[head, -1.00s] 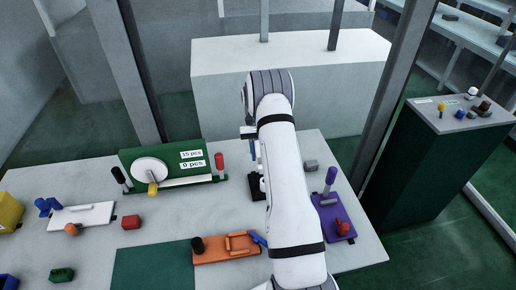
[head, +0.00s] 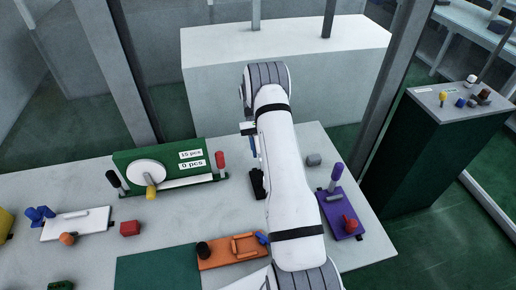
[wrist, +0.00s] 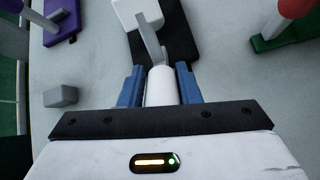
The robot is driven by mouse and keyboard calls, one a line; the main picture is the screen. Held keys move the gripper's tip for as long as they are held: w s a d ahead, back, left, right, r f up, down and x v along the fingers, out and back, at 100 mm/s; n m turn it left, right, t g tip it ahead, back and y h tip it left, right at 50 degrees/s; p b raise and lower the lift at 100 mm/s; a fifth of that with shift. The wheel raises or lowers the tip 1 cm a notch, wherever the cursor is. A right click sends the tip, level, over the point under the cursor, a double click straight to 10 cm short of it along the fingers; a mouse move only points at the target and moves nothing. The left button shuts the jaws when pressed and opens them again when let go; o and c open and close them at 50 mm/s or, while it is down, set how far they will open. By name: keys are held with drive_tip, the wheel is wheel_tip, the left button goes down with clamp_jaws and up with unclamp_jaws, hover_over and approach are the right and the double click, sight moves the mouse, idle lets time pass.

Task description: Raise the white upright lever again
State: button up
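The white lever (wrist: 161,88) has a pale cylindrical handle on a grey metal arm. It rises from a white block on a black base plate (wrist: 180,45), which also shows in the head view (head: 257,184). In the wrist view, my gripper (wrist: 160,85) has one blue finger on each side of the handle, and both appear to touch it. In the head view my arm hides most of the lever, so its tilt is hard to tell.
Left of the black plate stands the green panel (head: 127,164) with a white disc and a red-topped lever (head: 221,164). The purple plate (head: 336,220) with its purple lever is on the right. A grey block (head: 313,160) lies between. The orange plate (head: 222,258) is nearer.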

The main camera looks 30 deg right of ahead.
drive_tip(key=shift+o, duration=1.4)
drive_tip(key=shift+d+f, duration=0.1)
drive_tip(key=shift+o, duration=0.6)
drive_tip(key=shift+r, duration=0.25)
wheel_tip(320, 180, up, 10)
drive_tip(key=shift+f+b, duration=0.15)
drive_tip(key=shift+b, duration=0.85)
drive_tip(key=shift+c, duration=0.5)
